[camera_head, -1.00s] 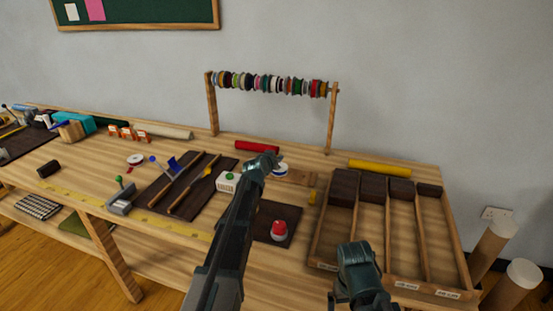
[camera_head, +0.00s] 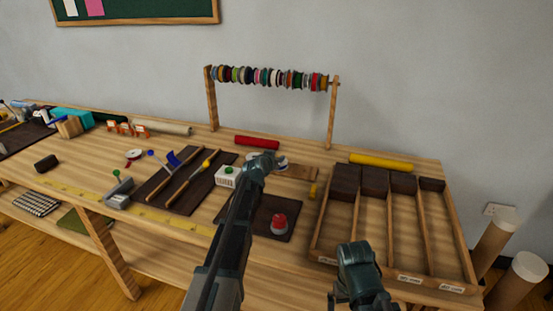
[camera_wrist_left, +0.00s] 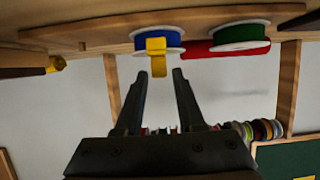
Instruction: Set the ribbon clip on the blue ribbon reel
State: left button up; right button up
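The blue ribbon reel (camera_wrist_left: 174,36) has white flanges and shows in the left wrist view, where the bench is at the top. The yellow ribbon clip (camera_wrist_left: 157,62) overlaps the reel's edge and seems to rest on it; the exact contact is unclear. My left gripper (camera_wrist_left: 160,74) is open, its fingertips apart on either side of the clip with gaps visible. In the head view my left gripper (camera_head: 265,162) hides most of the reel, and the clip cannot be made out there. My right gripper (camera_head: 358,255) is near the divided tray, its fingers not clear.
A green reel (camera_wrist_left: 241,34) stands beside the blue one. A red roll (camera_head: 257,142) lies behind. A rack of reels (camera_head: 210,100) stands at the back. A white box (camera_head: 227,178), a red-topped object (camera_head: 279,222) and a divided tray (camera_head: 318,238) are near.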

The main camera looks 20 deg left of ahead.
pick_arm(q)
jog(key=shift+o, duration=0.9)
jog(key=p+v, duration=0.5)
jog(key=v, duration=0.8)
jog(key=shift+s+r, duration=0.2)
jog(key=shift+s, duration=0.15)
